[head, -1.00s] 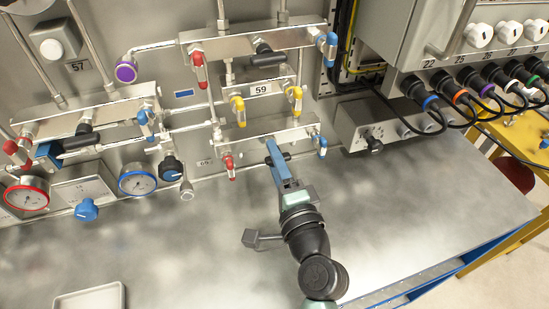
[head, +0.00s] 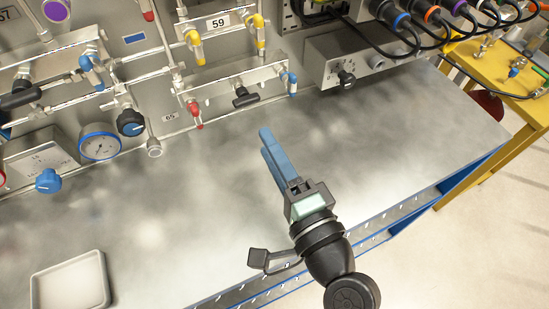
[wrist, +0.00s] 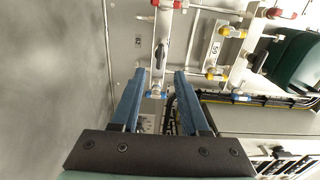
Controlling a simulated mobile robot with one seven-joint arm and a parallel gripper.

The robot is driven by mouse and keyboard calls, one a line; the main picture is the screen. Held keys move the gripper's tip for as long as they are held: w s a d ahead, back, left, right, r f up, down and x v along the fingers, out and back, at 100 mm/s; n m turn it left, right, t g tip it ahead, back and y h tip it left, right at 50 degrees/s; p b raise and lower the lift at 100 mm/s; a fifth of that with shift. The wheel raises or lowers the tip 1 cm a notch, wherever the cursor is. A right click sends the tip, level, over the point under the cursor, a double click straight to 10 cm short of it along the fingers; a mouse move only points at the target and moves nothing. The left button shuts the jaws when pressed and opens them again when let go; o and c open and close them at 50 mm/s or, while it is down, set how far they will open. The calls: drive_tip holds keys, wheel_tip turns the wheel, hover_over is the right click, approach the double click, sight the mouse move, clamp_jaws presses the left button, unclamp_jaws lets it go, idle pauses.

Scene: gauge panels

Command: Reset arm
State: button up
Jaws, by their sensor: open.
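My gripper (head: 269,147) has blue fingers and is over the metal tabletop in the head view, apart from the panel. In the wrist view its two fingers (wrist: 158,88) stand apart with nothing between them. The lower valve manifold (head: 235,85) lies beyond the fingertips, with a black handle (head: 245,97) at its middle, a red lever (head: 195,113) at its left and a blue lever (head: 292,83) at its right. The same manifold shows beyond the fingers in the wrist view (wrist: 162,25).
The metal tabletop (head: 200,215) is mostly bare. A shallow grey tray (head: 70,283) lies at its front left. Gauges (head: 100,145) and knobs line the panel at left. Black cables (head: 400,50) hang at upper right, above a yellow table (head: 500,75).

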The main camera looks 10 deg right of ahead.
drive_tip(key=shift+s+d, duration=0.2)
drive_tip(key=shift+s, duration=0.45)
